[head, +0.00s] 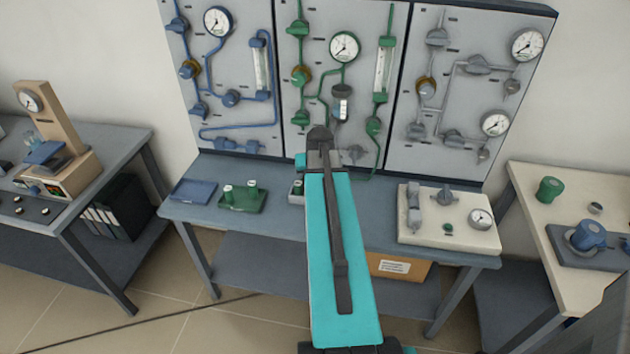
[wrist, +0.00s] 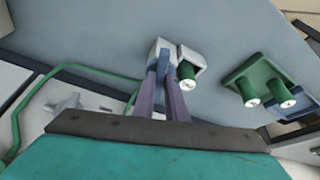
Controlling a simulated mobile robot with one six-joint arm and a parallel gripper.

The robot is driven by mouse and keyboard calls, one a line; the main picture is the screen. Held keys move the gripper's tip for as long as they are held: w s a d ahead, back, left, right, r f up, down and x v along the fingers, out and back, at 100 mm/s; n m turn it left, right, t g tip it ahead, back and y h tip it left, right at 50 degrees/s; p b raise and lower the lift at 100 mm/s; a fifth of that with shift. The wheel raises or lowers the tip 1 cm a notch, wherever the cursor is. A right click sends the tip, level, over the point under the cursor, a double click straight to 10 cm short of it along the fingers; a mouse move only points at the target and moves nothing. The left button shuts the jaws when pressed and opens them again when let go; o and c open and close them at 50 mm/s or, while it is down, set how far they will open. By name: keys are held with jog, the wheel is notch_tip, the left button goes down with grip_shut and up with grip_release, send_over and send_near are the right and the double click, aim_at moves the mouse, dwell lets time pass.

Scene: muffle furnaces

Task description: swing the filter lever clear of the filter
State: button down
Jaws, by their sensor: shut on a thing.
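In the head view the filter (head: 342,104) is a grey cylinder with a dark upper band on the green middle panel. My arm rises in front of the panel and ends just below and left of the filter. It hides my fingertips there. In the wrist view my gripper (wrist: 163,80) has its two purple-grey fingers close together, shut on a narrow blue-grey piece (wrist: 164,58), which I take to be the filter lever. How the lever meets the filter is hidden. Behind the fingertips a white holder with a green cartridge (wrist: 186,70) stands on the bench.
A green tray (head: 240,204) with green cartridges and a blue tray (head: 193,191) lie on the bench (head: 285,240). A white valve block (head: 448,226) stands at its right. Green pipes (head: 312,95), valves and gauges crowd the panel around my gripper.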

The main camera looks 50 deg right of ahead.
jog(key=shift+w+a+m+g+h+b, duration=0.1)
jog(key=shift+m+g+h+b, duration=0.35)
jog(key=shift+m, duration=1.55)
jog(key=c, duration=1.8)
grip_release()
jog(key=shift+a+r, duration=0.1)
jog(key=shift+r, duration=0.05)
jog(key=b+v, duration=0.1)
jog(key=v, duration=1.2)
jog(key=shift+a+r+b, duration=0.15)
jog(key=shift+r+b, duration=0.1)
jog(key=shift+b, duration=0.15)
jog(key=shift+w, duration=0.1)
jog(key=shift+w+g, duration=0.1)
jog(key=shift+g, duration=0.15)
